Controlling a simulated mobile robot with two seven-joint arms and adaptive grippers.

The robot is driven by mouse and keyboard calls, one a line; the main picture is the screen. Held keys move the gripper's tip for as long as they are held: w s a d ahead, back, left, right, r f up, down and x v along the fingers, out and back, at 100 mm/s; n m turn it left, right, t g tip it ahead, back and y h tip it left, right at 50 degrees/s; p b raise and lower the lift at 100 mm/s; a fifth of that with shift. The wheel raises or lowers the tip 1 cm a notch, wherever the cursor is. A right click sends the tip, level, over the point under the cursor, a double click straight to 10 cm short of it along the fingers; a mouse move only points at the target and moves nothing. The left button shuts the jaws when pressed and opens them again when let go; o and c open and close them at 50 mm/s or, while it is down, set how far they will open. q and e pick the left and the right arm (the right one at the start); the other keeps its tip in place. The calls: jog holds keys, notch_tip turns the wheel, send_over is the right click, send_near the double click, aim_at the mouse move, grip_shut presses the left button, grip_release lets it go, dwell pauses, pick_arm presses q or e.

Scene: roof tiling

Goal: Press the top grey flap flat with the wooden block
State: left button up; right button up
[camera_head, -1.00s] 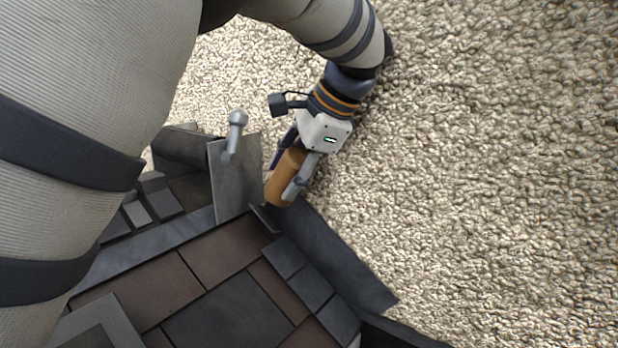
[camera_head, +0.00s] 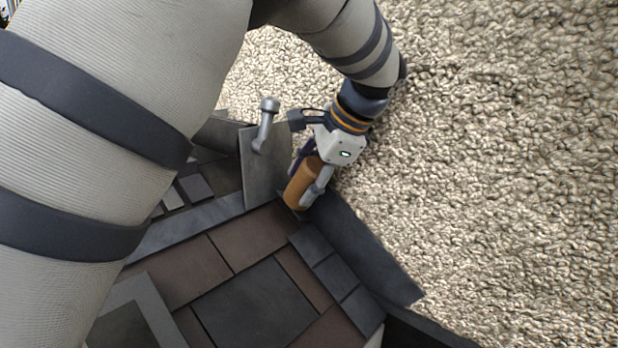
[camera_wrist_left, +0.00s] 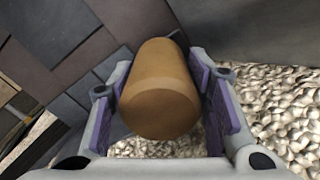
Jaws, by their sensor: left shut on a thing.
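My left gripper (camera_head: 306,186) is shut on the wooden block (camera_head: 301,187), a brown rounded piece. In the left wrist view the block (camera_wrist_left: 160,90) sits between the two purple-padded fingers. The gripper and block are at the upper corner of the tiled roof, beside a grey upright flap (camera_head: 262,168) to their left. A long dark grey flap (camera_head: 365,248) runs down the right edge of the tiles, just below the block. I cannot tell whether the block touches either flap. My right gripper is not in view.
A hammer-like metal tool (camera_head: 266,124) stands by the upright flap. Brown and grey tiles (camera_head: 250,300) cover the roof below. Small loose grey pieces (camera_head: 190,188) lie at the left, partly behind my arm. The pebbled ground (camera_head: 510,150) at the right is clear.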

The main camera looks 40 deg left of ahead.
aim_at(317, 165)
pick_arm(q)
jog(key=shift+a+f, duration=0.3)
jog(key=shift+f, duration=0.1)
jog(key=shift+a+f, duration=0.2)
jog(key=shift+f, duration=0.1)
jog(key=shift+x, duration=1.5)
jog(key=shift+v, duration=4.05)
